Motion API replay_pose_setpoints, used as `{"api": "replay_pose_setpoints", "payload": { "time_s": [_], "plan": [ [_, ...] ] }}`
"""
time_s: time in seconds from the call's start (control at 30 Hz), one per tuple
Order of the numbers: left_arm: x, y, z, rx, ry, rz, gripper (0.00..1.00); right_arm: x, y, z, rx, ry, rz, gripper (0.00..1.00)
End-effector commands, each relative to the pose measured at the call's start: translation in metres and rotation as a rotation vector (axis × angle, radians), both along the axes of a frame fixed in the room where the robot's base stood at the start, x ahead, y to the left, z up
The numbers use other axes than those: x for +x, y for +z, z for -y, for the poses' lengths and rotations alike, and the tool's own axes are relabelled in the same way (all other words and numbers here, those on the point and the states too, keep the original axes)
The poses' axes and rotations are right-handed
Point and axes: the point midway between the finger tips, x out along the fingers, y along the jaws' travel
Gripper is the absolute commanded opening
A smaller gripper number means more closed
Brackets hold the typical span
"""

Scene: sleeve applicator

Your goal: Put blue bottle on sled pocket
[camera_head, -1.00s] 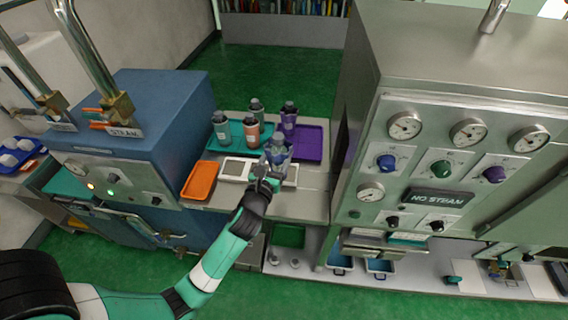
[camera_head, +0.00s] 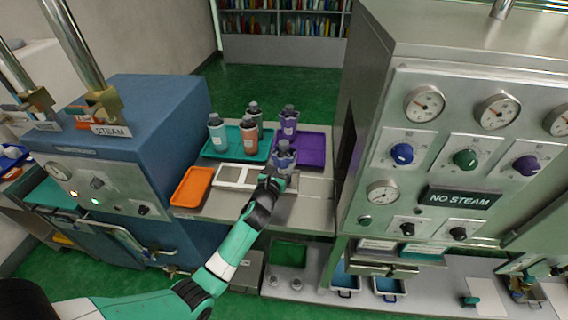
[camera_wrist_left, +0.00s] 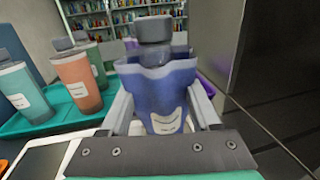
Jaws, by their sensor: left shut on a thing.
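The blue bottle (camera_wrist_left: 158,88) has a dark cap and a pale label and stands upright between the fingers of my left gripper (camera_wrist_left: 165,115). In the head view the blue bottle (camera_head: 284,157) is at the right end of the white sled (camera_head: 240,177), with my left gripper (camera_head: 272,180) shut on it from the front. The sled has pale rectangular pockets. The gripper hides the bottle's base, so I cannot tell if it touches the sled. My right gripper is not in view.
A teal tray (camera_head: 232,156) behind holds several bottles, including an orange one (camera_head: 249,138). A purple bottle (camera_head: 289,122) stands by the purple tray (camera_head: 313,150). An empty orange tray (camera_head: 192,187) lies left. The steel NO STEAM machine (camera_head: 455,150) rises at right, the blue steamer (camera_head: 150,110) at left.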

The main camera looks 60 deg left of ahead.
Motion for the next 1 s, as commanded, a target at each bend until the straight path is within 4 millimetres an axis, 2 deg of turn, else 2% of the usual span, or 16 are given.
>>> {"api": "replay_pose_setpoints", "payload": {
  "time_s": [0.23, 0.27, 0.4, 0.77, 0.87, 1.0],
  "plan": [
    [0.000, -0.002, 0.000, 0.002, -0.001, 0.001, 0.00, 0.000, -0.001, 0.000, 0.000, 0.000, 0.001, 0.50],
    [0.000, -0.002, 0.000, 0.001, 0.000, -0.001, 0.69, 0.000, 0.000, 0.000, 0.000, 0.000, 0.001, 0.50],
    [0.000, -0.001, 0.000, 0.001, 0.000, -0.001, 0.93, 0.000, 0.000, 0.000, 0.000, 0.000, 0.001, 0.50],
    [-0.001, 0.004, 0.001, 0.000, 0.000, 0.000, 0.93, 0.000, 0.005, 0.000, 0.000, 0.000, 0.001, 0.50],
    [-0.011, 0.003, 0.012, 0.000, -0.002, -0.003, 0.93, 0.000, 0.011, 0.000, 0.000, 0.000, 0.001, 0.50],
    [-0.035, 0.004, 0.035, 0.000, -0.002, -0.004, 0.93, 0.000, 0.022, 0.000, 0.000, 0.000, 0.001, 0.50]
  ]
}}
